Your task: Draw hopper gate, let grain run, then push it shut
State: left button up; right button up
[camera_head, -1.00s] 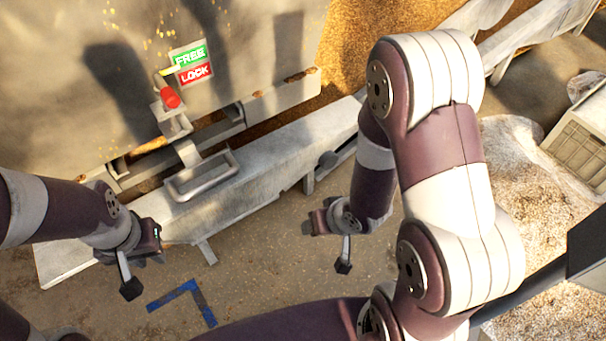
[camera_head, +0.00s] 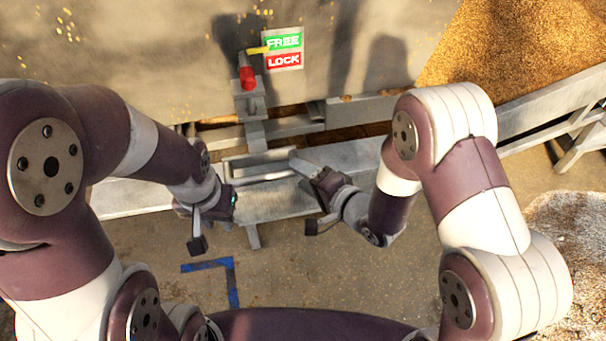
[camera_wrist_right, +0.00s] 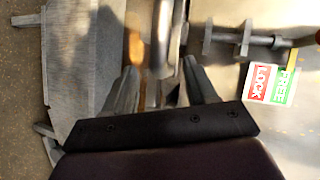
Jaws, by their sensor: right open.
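The grey looped gate handle (camera_head: 262,176) sticks out at the hopper's front. Above it are a red latch knob (camera_head: 247,77) and a yellow pointer (camera_head: 258,50), which points at the green FREE half of the label (camera_head: 284,48). My right gripper (camera_head: 300,165) is open at the right end of the handle. In the right wrist view its fingers (camera_wrist_right: 160,85) stand apart, with a shiny grey bar (camera_wrist_right: 162,40) ahead between them. My left gripper (camera_head: 226,184) is at the handle's left end; its jaws are too small to judge, as is contact.
The pale hopper wall (camera_head: 150,60) fills the back. Grain (camera_head: 520,45) lies at upper right beside a grey beam (camera_head: 540,110). A pale heap (camera_head: 580,240) is at the right. Blue tape (camera_head: 228,275) marks the open floor below the handle.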

jog(key=shift+w+a+f, duration=0.25)
jog(key=shift+w+a, duration=0.15)
jog(key=shift+w, duration=0.1)
jog(key=shift+c, duration=0.4)
grip_shut()
jog(key=shift+s, duration=0.15)
dwell(0.7)
